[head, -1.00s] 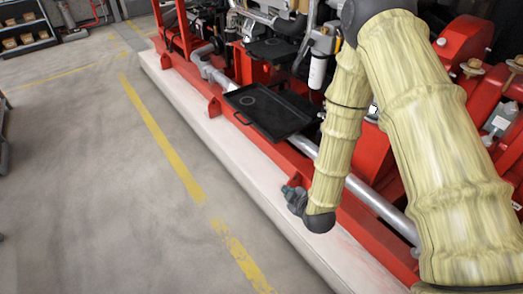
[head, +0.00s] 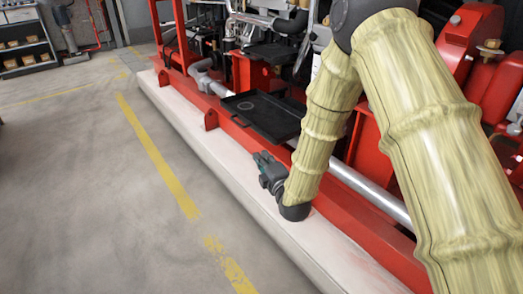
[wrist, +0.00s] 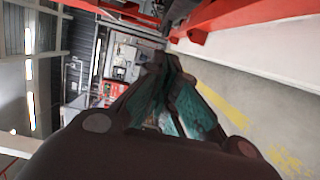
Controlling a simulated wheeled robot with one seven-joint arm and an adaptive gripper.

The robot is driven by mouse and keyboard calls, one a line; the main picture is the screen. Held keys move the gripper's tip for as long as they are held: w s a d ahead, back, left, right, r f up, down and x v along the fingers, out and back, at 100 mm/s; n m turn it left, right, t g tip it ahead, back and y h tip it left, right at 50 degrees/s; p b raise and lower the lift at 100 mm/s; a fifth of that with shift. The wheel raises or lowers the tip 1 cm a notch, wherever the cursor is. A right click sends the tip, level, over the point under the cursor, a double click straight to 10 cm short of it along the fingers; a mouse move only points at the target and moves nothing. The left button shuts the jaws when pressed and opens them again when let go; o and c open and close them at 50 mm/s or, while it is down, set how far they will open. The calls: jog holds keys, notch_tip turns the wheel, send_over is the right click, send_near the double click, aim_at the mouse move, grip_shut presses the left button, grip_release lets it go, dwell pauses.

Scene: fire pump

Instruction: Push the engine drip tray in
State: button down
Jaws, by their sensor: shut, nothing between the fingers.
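The engine drip tray (head: 262,119) is a shallow black tray with a handle on its front edge. In the head view it sticks out from the red engine frame over the pale plinth. My gripper (head: 262,160) is shut and empty. In the head view it is below and in front of the tray, close to its near corner but with a visible gap. In the wrist view the closed fingers (wrist: 163,68) point away from the camera; I cannot make out the tray there. The tray's rear part is partly hidden by the engine parts.
The red base frame (head: 345,200) and a silver pipe (head: 370,193) run along the machine beside my arm. The pale plinth (head: 225,150) lies below. The grey floor with a yellow line (head: 160,160) is clear at left. A shelf (head: 25,40) stands at far left.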

aim_at(299, 122)
jog(key=w+b, duration=0.6)
jog(key=w, duration=0.5)
jog(key=shift+w+a+b, duration=0.25)
jog(key=shift+b, duration=0.15)
jog(key=shift+d, duration=0.1)
jog(key=w+d+p, duration=0.1)
jog(key=w+d, duration=0.2)
jog(key=d, duration=0.2)
jog(key=w+d+p, duration=0.2)
jog(key=w+d, duration=0.2)
jog(key=d, duration=0.1)
jog(key=w+d+p, duration=0.2)
jog(key=w+d, duration=0.2)
jog(key=d, duration=0.1)
jog(key=shift+w+d, duration=0.1)
jog(key=shift+d, duration=0.05)
jog(key=shift+w+d+r, duration=0.1)
jog(key=shift+w+d, duration=0.1)
jog(key=shift+d, duration=0.1)
